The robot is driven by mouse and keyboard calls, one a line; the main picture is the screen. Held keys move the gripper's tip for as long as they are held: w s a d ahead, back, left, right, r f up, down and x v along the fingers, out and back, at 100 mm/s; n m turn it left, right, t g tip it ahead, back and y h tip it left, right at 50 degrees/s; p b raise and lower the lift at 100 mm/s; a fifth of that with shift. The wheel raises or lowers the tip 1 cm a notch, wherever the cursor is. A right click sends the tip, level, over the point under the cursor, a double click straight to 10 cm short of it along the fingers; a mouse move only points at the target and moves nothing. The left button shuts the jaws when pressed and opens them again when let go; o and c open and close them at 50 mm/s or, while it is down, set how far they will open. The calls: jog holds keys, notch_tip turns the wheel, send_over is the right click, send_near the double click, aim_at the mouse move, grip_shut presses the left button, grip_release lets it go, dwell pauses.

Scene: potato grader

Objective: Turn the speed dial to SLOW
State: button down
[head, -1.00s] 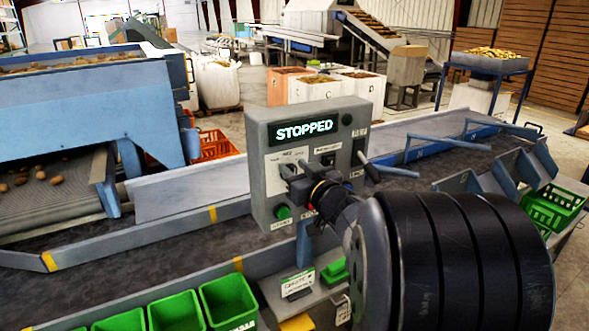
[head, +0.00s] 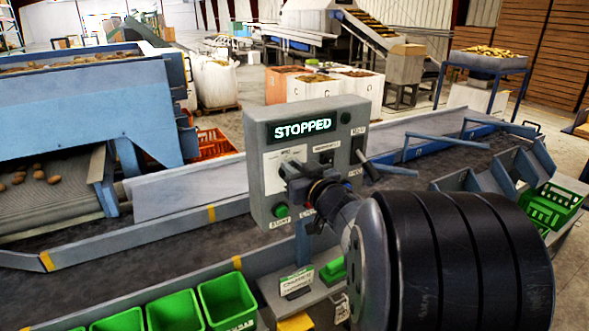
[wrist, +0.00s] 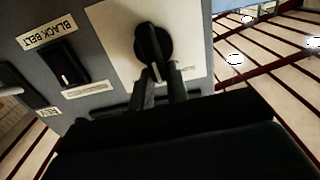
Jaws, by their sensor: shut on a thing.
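The speed dial (wrist: 152,42) is a round black knob on a pale plate, seen in the wrist view. My gripper (wrist: 160,72) has its two fingers closed on the dial's grip. In the head view my gripper (head: 290,168) reaches the front of the grey control box (head: 262,190), and my wrist covers most of the dial. The plate's speed markings are too small or hidden to read.
A black switch (wrist: 66,70) labelled BLACK BELT sits beside the dial plate. A green button (head: 281,211) is low on the box, and a lever (head: 368,166) is at its right side. Green bins (head: 228,298) stand along the front edge.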

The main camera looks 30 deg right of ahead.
jog(key=shift+a+f+n+b, duration=0.15)
jog(key=shift+a+n+b, duration=0.1)
jog(key=shift+n+b, duration=0.8)
jog(key=shift+a+f+n+b, duration=0.1)
jog(key=shift+a+n+b, duration=0.3)
jog(key=shift+n, duration=1.1)
jog(key=shift+a+f+n+b, duration=0.15)
jog(key=shift+n+b, duration=0.75)
jog(key=shift+n, duration=0.35)
jog(key=c, duration=1.4)
grip_release()
jog(key=shift+s, duration=0.15)
jog(key=s, duration=1)
jog(key=shift+s+d, duration=0.15)
jog(key=shift+s, duration=0.15)
